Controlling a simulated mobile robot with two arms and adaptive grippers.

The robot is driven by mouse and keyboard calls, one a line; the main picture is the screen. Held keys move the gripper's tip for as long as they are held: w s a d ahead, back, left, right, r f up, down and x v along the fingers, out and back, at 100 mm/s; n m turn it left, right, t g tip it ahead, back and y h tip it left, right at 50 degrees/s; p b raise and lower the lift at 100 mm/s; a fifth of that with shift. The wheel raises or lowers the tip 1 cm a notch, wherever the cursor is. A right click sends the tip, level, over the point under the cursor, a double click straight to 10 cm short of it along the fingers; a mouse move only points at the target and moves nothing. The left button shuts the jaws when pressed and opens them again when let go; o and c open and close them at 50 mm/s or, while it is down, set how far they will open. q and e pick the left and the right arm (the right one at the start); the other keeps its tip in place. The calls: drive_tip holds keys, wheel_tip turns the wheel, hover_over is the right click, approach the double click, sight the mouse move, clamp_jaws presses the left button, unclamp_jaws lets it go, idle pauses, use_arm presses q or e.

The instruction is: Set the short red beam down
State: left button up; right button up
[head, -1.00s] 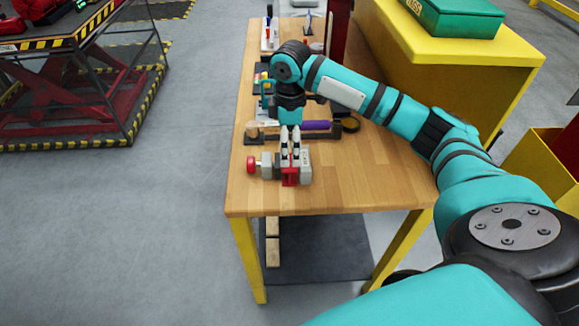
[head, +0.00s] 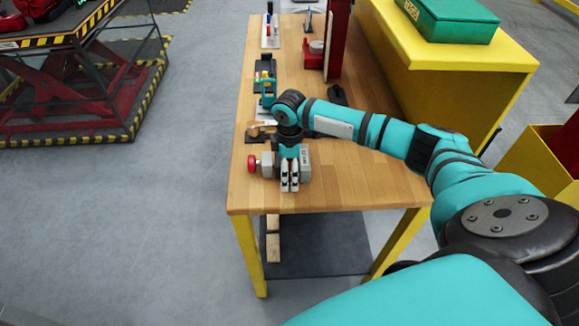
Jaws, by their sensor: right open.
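My right gripper (head: 290,187) points down in front of the grey valve actuator (head: 304,158) near the front of the wooden table. Its two light fingertips look close together in the picture, but the gripper is open. The actuator has a round red knob (head: 252,163) on its left side. I cannot make out the short red beam now; the gripper and wrist cover much of the actuator and may hide it. My left gripper is not in view.
The wooden table (head: 350,190) is bare to the right of the actuator. Behind it are a small wooden-handled tool (head: 262,127), a blue-green device (head: 266,88) and a tall red stand (head: 338,40). A yellow bench (head: 470,60) adjoins the right.

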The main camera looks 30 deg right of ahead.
sight(290, 160)
drive_tip(key=shift+c, duration=0.4)
drive_tip(key=shift+r, duration=0.1)
drive_tip(key=c, duration=1.6)
drive_tip(key=shift+o, duration=0.2)
wheel_tip(290, 160, up, 9)
drive_tip(key=shift+w+d+r+b, duration=0.1)
drive_tip(key=shift+w+r+b, duration=0.1)
drive_tip(key=shift+b, duration=0.65)
drive_tip(key=shift+w+d+f, duration=0.25)
drive_tip(key=shift+d+f, duration=0.1)
drive_tip(key=shift+f, duration=0.25)
drive_tip(key=shift+w+d+f, duration=0.2)
drive_tip(key=shift+d+f, duration=0.1)
drive_tip(key=shift+f, duration=0.25)
